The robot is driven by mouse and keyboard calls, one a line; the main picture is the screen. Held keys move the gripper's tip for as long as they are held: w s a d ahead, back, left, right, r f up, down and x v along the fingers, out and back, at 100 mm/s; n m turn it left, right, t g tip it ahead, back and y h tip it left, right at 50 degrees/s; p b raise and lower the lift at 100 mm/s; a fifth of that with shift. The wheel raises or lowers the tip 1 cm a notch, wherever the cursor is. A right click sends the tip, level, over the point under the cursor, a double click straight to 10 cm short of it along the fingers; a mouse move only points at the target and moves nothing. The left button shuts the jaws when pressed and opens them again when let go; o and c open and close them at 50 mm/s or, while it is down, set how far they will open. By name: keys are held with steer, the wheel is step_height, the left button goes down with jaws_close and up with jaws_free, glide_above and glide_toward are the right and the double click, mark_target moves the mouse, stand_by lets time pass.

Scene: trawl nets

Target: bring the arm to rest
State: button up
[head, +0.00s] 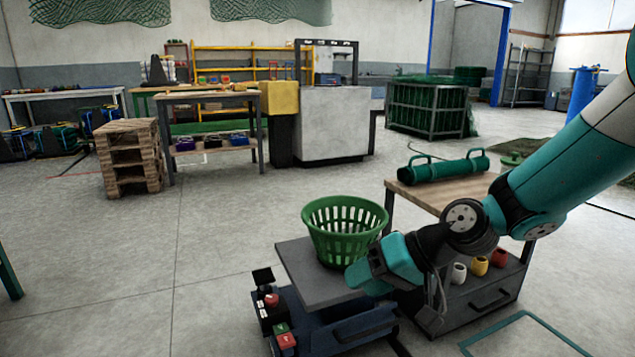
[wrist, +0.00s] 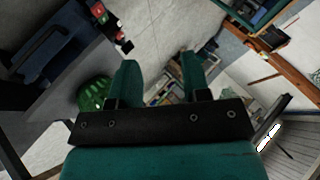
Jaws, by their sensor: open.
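My arm reaches in from the right in the head view, bent downward at its wrist joints. My gripper (wrist: 165,66) is open and empty, with its two teal fingers apart and only floor and distant furniture between them in the wrist view. In the head view its teal end (head: 388,266) is in front of and to the right of a green slotted basket (head: 345,232), overlapping its lower edge in the picture. I cannot tell whether they touch. The basket stands upright on a grey cart top (head: 300,262) and also shows in the wrist view (wrist: 94,94).
A wooden-topped workbench (head: 420,194) with a green tube (head: 445,168) stands beside the cart, under my arm. White, yellow and red cups sit on its lower shelf. Stacked pallets (head: 130,157) and a grey machine (head: 333,122) stand farther back.

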steer(key=s+d+r+n+g+h+p, duration=0.1)
steer(key=s+d+r+h, duration=0.15)
steer(key=s, duration=0.45)
steer(key=s+d+r+n+g+h+p, duration=0.15)
steer(key=s+r, duration=0.25)
steer(key=s, duration=0.4)
steer(key=s+d+r+n+h, duration=0.1)
steer(key=s+d+r, duration=0.25)
steer(key=s, duration=0.35)
step_height(320, 180, up, 38)
steer(key=p, duration=3.8)
steer(key=shift+s+a, duration=0.2)
steer(key=shift+a, duration=0.15)
